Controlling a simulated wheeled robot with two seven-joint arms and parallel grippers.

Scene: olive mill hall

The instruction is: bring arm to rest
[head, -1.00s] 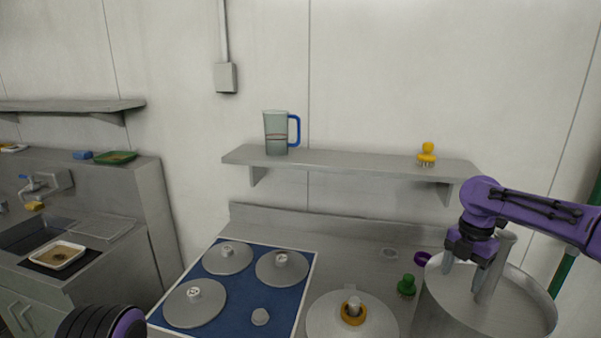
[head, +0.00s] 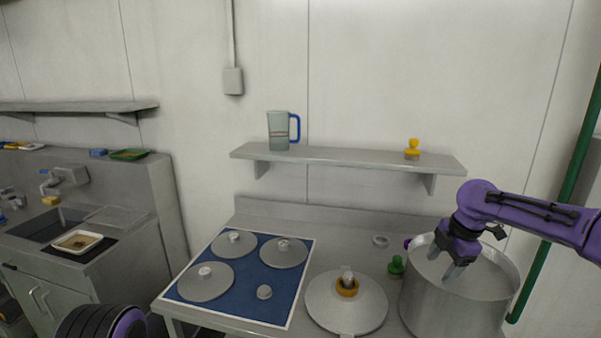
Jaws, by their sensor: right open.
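My right arm comes in from the right edge, purple with a dark wrist. Its gripper (head: 441,266) points down in front of the big metal pot (head: 455,300) at the right, overlapping the pot's top in the picture. The two grey fingers are apart and nothing shows between them. I cannot tell how far the fingertips are from the pot. My left gripper is not in view; only a dark ribbed and purple part of mine shows at the bottom left.
A blue mat (head: 235,289) with several grey lids lies on the counter. A large lid with an orange ring (head: 347,288) and a green knobbed object (head: 396,266) stand beside the pot. A shelf (head: 345,157) holds a jug (head: 279,131) and a yellow knobbed object (head: 412,149). A sink (head: 45,224) is left.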

